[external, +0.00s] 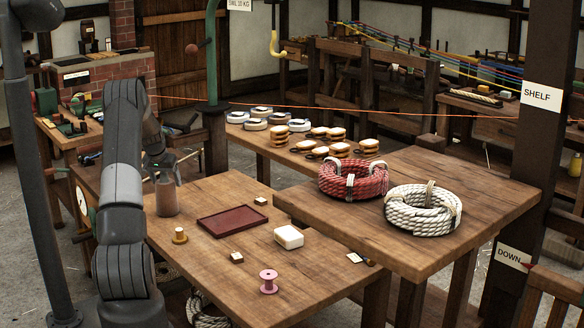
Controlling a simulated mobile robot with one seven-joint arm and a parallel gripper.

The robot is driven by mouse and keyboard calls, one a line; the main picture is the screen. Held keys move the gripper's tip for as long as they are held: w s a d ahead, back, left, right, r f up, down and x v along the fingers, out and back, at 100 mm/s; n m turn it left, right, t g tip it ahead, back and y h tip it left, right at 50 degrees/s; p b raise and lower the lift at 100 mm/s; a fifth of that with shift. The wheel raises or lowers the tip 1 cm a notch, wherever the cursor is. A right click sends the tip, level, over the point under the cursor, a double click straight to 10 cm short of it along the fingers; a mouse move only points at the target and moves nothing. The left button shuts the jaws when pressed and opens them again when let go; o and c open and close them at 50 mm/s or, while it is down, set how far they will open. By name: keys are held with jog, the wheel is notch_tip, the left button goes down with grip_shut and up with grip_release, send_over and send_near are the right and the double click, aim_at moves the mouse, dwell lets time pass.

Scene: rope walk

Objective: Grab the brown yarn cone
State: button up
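A dull brown, upright, roughly cylindrical thing (166,198), which looks like the brown yarn cone, stands at the left back of the near wooden table (215,272). My gripper (163,178) points down right at its top. The dark fingers overlap the top of the cone in the picture. I cannot tell whether they touch it or are closed around it. My arm hides part of the table's left side.
A dark red tray (233,221) lies just right of the cone. Red (353,180) and white (423,210) rope coils lie on the higher table (480,205).

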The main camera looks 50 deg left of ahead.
jog(key=c, duration=1.1)
jog(key=shift+r, duration=0.1)
jog(key=shift+c, duration=0.2)
